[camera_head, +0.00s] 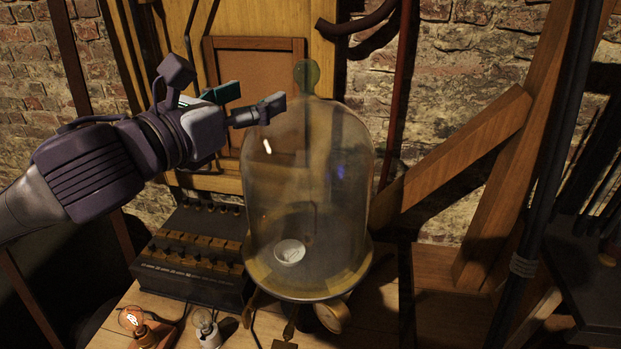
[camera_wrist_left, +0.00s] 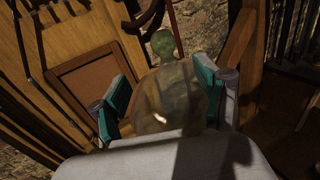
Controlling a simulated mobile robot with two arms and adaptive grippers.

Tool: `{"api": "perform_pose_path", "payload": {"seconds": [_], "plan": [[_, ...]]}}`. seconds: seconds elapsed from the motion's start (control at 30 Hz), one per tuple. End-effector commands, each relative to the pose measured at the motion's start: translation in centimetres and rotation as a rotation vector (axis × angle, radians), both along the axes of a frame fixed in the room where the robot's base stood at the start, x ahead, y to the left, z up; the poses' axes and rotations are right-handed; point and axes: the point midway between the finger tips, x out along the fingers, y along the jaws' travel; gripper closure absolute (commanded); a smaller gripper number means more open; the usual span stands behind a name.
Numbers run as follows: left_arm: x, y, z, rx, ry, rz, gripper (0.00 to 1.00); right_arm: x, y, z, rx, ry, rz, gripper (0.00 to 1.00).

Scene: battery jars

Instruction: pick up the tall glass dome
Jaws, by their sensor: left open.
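The tall glass dome (camera_head: 312,175) stands upright on a round base (camera_head: 300,292) on the wooden table, with a greenish knob (camera_head: 306,76) on top. A small white round piece (camera_head: 290,252) shows through the glass. My left gripper (camera_head: 250,100) is open and empty, at upper left of the dome, about level with its shoulder and left of the knob in the head view. In the left wrist view the dome (camera_wrist_left: 172,100) shows between the two open fingers, with the knob (camera_wrist_left: 163,43) beyond them. I cannot tell whether a finger touches the glass. My right gripper is out of view.
A dark box with terminals (camera_head: 195,255) stands left of the dome. A lit bulb (camera_head: 133,318) and an unlit bulb (camera_head: 205,322) stand at the front left. A wooden panel and brick wall (camera_head: 440,80) are behind. A diagonal wooden brace (camera_head: 455,155) is at right.

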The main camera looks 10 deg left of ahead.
Motion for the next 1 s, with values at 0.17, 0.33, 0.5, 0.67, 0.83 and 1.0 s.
{"api": "perform_pose_path", "payload": {"seconds": [0.17,0.33,0.5,0.67,0.83,1.0], "plan": [[3.5,-1.6,0.2,-0.005,0.005,-0.004,0.26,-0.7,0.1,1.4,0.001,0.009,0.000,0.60],[5.8,-2.5,0.2,-0.006,0.005,-0.001,0.26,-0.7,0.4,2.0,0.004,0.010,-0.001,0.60],[6.8,-3.0,0.1,-0.003,0.004,0.000,0.26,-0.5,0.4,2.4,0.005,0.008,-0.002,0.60],[8.6,-4.2,0.5,-0.007,0.007,-0.002,0.26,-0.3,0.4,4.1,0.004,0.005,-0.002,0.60],[10.7,-5.1,0.2,-0.005,0.005,-0.001,0.26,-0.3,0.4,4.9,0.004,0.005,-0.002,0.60],[11.2,-5.3,0.0,-0.003,0.003,0.001,0.26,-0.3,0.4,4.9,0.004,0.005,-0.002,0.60]]}}
